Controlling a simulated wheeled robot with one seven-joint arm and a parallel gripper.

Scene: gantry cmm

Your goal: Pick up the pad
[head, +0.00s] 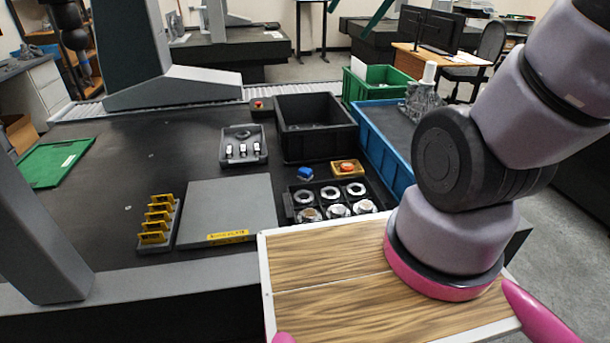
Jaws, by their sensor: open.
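No thing in view is plainly marked as the pad. A small blue block-like piece (305,174) lies on the dark table, just behind the black compartment tray, and could be it; it is too small to be sure. A yellow piece with an orange top (347,167) lies to its right. My gripper is out of view; only my lower arm links show at the right, rising out of the top of the picture. Nothing of mine touches the blue piece.
On the dark table (120,195) are a grey slab (230,205), a yellow-slotted rack (158,222), a compartment tray (290,205) of metal parts, a small grey tray (243,160), a black bin (315,140) and a green tray (55,163). A blue bin (385,150) stands right. Grey gantry columns rise left.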

